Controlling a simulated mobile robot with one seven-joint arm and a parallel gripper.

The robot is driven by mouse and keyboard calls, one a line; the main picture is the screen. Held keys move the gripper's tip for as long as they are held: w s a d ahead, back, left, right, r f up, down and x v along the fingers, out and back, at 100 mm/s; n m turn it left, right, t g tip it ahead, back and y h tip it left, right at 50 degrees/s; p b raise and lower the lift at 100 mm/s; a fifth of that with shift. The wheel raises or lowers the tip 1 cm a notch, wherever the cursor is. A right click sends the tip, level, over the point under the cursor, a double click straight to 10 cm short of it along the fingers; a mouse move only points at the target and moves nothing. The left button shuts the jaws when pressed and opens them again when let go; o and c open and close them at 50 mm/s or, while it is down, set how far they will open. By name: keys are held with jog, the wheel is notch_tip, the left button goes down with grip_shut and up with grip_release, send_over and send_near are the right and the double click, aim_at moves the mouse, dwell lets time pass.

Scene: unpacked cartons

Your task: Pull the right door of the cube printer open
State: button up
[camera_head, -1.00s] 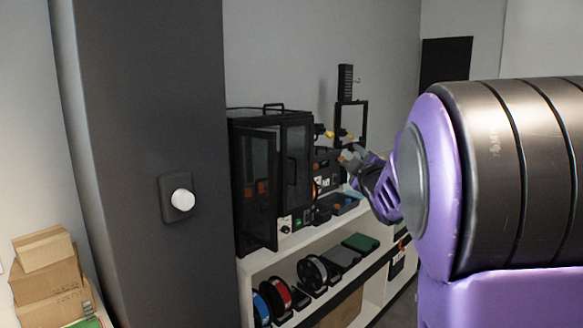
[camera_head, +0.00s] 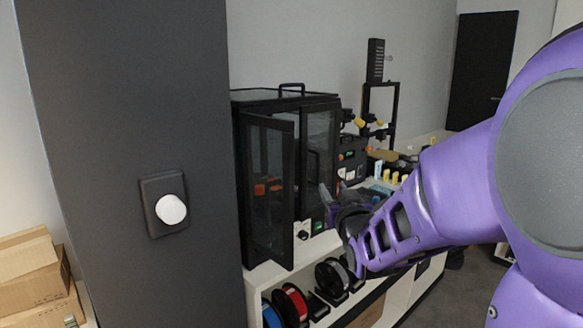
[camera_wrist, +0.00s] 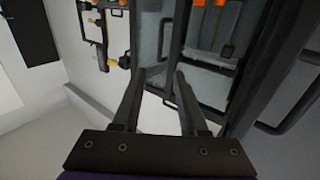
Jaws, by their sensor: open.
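The cube printer is a black-framed box with clear panels and a carry handle on its top (camera_head: 291,92). Its left door (camera_head: 268,190) is swung outward toward me. The right door (camera_head: 318,140) looks closed, and its lower part is partly hidden by my gripper. My gripper (camera_head: 334,194) is open and empty, in front of the right door's lower part. In the wrist view my two fingers (camera_wrist: 160,80) are spread, pointing at the printer front. A dark bar handle (camera_wrist: 163,38) shows just beyond the fingertips. I cannot tell whether they touch anything.
A dark pillar (camera_head: 125,100) with a white knob (camera_head: 171,209) stands left of the printer. Filament spools (camera_head: 291,303) sit on the shelf below. A black device (camera_head: 352,158) and small items crowd the bench to the right. Cartons (camera_head: 30,270) are stacked at far left.

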aim_at(318, 167)
jog(key=w, duration=1)
jog(key=w+p, duration=0.1)
jog(key=w, duration=0.4)
jog(key=shift+w+a, duration=0.1)
jog(key=shift+a, duration=0.2)
grip_shut()
dwell(0.6)
